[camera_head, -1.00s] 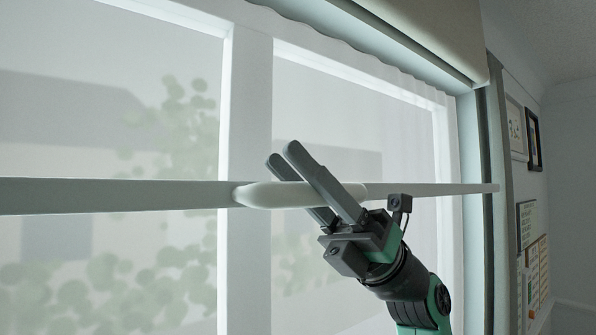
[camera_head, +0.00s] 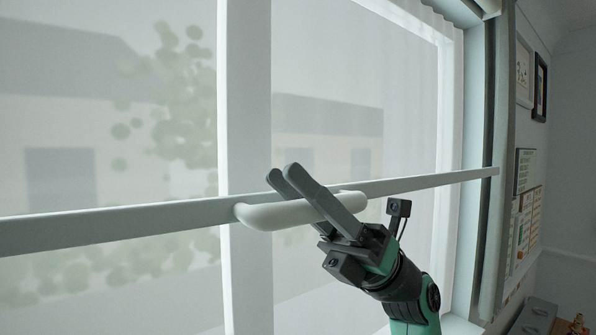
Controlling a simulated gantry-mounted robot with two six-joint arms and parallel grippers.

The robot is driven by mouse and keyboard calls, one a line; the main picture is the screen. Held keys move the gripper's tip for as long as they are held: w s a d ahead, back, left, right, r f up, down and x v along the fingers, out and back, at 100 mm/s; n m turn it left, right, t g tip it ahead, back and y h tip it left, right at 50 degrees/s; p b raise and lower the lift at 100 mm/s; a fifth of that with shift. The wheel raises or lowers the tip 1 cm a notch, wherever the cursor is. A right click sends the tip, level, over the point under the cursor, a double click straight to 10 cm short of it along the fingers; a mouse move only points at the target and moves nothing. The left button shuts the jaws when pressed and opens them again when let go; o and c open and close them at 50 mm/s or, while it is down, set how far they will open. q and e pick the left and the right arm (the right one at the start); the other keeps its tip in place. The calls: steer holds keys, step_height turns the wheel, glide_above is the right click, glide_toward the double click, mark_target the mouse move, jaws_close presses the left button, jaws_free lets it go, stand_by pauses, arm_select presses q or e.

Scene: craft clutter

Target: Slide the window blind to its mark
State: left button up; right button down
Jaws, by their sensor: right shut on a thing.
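The window blind (camera_head: 90,120) is a pale translucent sheet across the window, with a long grey bottom bar (camera_head: 120,224) running across the view. A white rounded handle (camera_head: 265,214) is on the bar near the middle. My right gripper (camera_head: 283,176) is shut on the handle, its dark fingers lying across it from the lower right. The parts of the handle and bar behind the fingers are hidden. I cannot make out a mark on the window frame. My left gripper is not in view.
A white window post (camera_head: 243,110) stands behind the handle. The window's right side frame (camera_head: 472,110) stands near the bar's far end. Framed pictures (camera_head: 541,85) and paper sheets hang on the right wall. Small items (camera_head: 575,325) show at the lower right.

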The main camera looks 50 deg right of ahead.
steer(key=c, duration=0.9)
jaws_free()
steer(key=shift+r, duration=0.1)
steer(key=b+v, duration=0.2)
steer(key=v, duration=0.9)
steer(key=shift+d+f, duration=0.25)
steer(key=shift+s, duration=0.1)
